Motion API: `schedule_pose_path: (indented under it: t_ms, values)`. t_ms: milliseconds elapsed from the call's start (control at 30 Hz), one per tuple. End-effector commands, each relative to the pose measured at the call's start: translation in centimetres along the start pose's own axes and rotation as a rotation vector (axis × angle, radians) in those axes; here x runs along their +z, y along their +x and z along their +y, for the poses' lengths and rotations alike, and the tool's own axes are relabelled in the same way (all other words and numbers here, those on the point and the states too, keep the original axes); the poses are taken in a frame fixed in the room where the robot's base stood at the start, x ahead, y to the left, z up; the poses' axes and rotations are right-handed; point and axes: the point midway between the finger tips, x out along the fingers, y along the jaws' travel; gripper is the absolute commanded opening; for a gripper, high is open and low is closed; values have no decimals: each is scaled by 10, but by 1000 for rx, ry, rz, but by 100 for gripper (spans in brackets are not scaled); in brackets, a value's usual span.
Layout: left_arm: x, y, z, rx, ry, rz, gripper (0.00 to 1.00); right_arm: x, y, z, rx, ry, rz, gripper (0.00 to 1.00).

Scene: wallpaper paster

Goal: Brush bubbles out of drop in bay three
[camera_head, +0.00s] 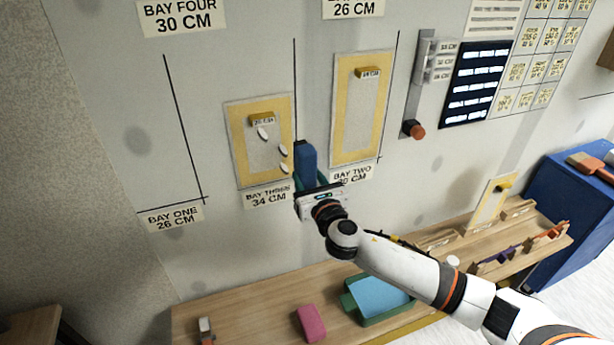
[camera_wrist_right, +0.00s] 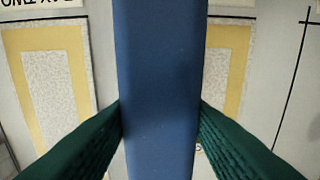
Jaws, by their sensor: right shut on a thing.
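The bay three drop (camera_head: 241,165) is a yellow-edged panel with a speckled grey middle, on the wall above the label "BAY THREE 34 CM" (camera_head: 267,196). Several white oval bubbles show on it, one near its middle (camera_head: 263,133) and others near its right edge (camera_head: 283,151). My right gripper (camera_head: 312,190) is shut on a blue tool (camera_head: 305,162), held just right of this drop, between bays three and two. In the right wrist view the blue tool (camera_wrist_right: 157,90) stands between the green fingers. Whether it touches the wall I cannot tell. My left gripper is not in view.
The bay two drop (camera_head: 361,110) hangs to the right. A wooden bench (camera_head: 255,305) below holds a pink block (camera_head: 310,322) and a green tray (camera_head: 360,310) with blue inside. A lever with a red knob (camera_head: 414,129) stands out right of bay two. A blue cabinet (camera_head: 570,190) is far right.

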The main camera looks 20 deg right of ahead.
Motion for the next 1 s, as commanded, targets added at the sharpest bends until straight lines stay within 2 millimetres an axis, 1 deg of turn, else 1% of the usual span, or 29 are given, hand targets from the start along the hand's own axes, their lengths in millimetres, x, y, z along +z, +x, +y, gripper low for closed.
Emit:
schedule_pose_path:
  t_ms: [33, 67, 100, 300, 333, 433, 467, 567, 667, 800, 900, 1000]
  values:
    - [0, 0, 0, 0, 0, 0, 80, -1, 0, 0, 0, 0, 3, 25]
    - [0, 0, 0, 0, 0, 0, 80, -1, 0, 0, 0, 0, 2, 20]
    - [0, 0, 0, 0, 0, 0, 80, -1, 0, 0, 0, 0, 2, 18]
    - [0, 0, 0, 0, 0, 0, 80, -1, 1, 0, 0, 0, 3, 18]
    - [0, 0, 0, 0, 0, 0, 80, -1, 1, 0, 0, 0, 3, 37]
    - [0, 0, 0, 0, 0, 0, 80, -1, 1, 0, -1, 0, 2, 20]
    - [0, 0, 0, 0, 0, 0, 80, -1, 1, 0, -1, 0, 2, 18]
    - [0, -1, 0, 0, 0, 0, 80, -1, 0, -5, -3, 3, 2, 18]
    - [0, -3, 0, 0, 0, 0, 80, 0, -2, -22, -10, 7, 4, 18]
    - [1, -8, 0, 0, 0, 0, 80, 1, -8, -60, -17, 10, 6, 18]
    - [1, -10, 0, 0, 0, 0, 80, 1, -12, -82, -13, 10, 6, 18]
    - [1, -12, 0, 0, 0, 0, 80, 0, -15, -98, -8, 7, 4, 18]
